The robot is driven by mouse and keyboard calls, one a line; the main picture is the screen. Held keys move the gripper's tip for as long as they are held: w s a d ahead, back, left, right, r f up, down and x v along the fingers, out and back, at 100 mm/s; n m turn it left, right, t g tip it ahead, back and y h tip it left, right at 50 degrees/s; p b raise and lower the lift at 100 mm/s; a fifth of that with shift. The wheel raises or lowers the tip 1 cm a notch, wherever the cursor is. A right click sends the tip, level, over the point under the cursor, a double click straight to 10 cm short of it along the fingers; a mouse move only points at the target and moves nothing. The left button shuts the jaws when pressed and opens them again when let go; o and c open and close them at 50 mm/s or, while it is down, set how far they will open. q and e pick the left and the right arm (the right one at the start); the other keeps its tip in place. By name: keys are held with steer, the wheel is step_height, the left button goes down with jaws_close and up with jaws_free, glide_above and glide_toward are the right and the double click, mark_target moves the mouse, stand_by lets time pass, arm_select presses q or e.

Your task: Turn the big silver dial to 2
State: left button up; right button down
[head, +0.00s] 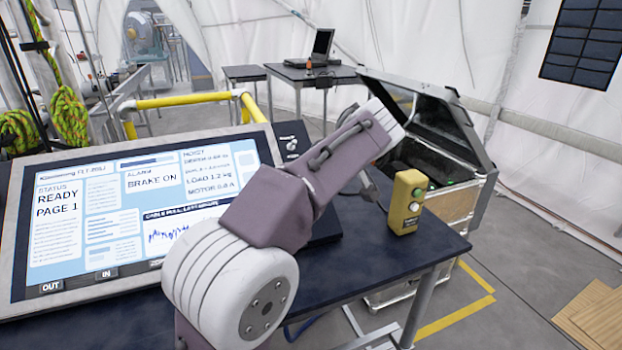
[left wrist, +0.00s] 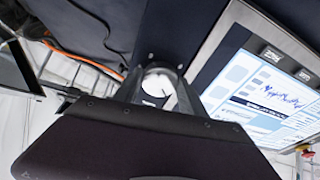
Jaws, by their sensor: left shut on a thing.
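In the left wrist view the big silver dial (left wrist: 158,80) shows as a bright round face with a dark mark, set in a dark panel. My left gripper (left wrist: 158,88) has one finger on each side of the dial and is shut on it. The number that the dial points to is too small to read. In the head view my left arm crosses the middle and hides the dial and the gripper's fingers. My right gripper is not in view.
A large screen (head: 120,215) reading "BRAKE ON" and "PAGE 1" stands on the dark table (head: 385,255). A yellow button box (head: 406,203) stands near the table's right end. An open metal case (head: 440,130) is behind it. A laptop (head: 318,50) sits on a back table.

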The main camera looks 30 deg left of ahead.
arm_select(q)
steer(key=shift+f, duration=0.1)
steer(key=o, duration=1.4)
steer(key=shift+c, duration=0.2)
steer(key=p+v, duration=0.2)
steer(key=v, duration=0.7)
steer(key=shift+p, duration=0.3)
steer(key=shift+s, duration=0.1)
